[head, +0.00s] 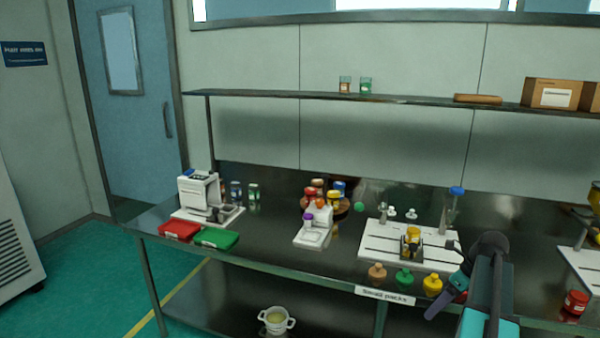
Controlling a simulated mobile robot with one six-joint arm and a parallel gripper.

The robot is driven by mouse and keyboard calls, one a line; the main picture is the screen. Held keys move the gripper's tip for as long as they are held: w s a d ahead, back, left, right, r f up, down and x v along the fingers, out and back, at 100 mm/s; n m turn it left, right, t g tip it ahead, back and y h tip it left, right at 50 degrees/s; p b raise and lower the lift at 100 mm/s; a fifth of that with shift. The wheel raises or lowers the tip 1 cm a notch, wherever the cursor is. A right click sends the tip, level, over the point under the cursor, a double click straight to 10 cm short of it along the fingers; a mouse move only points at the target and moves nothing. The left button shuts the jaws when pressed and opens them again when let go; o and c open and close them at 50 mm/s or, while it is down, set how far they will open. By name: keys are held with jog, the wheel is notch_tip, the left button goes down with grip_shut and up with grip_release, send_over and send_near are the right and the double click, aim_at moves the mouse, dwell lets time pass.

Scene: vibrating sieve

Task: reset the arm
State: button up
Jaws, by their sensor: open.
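My arm rises at the lower right, with a teal and dark link (490,300) bent at a dark joint. My gripper (447,294) is at the front edge of the bench, beside the yellow flask (432,285). It is open, and I see nothing held in it. Its fingertips are small and partly merged with the dark background. The white sieve machine (385,246) stands just behind and left of it, with a yellow-topped jar (412,236) on its plate.
A green flask (404,278) and an orange flask (377,273) stand left of the yellow one. A white device (313,234), several jars, red (180,230) and green (217,238) trays are farther left. A red jar (575,303) is at right. A shelf (400,98) hangs above.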

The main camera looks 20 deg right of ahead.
jog(key=w+a+f+n+g+y, duration=0.1)
jog(key=w+a+f+n+g, duration=0.2)
jog(key=a+f, duration=1.3)
jog(key=s+a+f+n+g, duration=0.1)
jog(key=s+a+f+n, duration=0.1)
jog(key=a+f, duration=0.45)
jog(key=s+a+f+n+g, duration=0.2)
jog(key=a+f+n, duration=0.15)
jog(key=a, duration=0.65)
jog(key=s+a+f+n+h, duration=0.1)
jog(key=s+a+f+n, duration=0.2)
jog(key=s+f+n, duration=0.2)
jog(key=s+a+f+n+g+h, duration=0.1)
jog(key=s+a+f+n, duration=0.3)
jog(key=s+n, duration=0.5)
jog(key=s+a+f+n+g+h, duration=0.1)
jog(key=s+a+f+n+h, duration=0.1)
jog(key=s+f+n, duration=0.5)
jog(key=shift+s+a+f+n+h+p, duration=0.3)
jog(key=shift+a+f+n, duration=0.15)
jog(key=shift+a+n, duration=0.6)
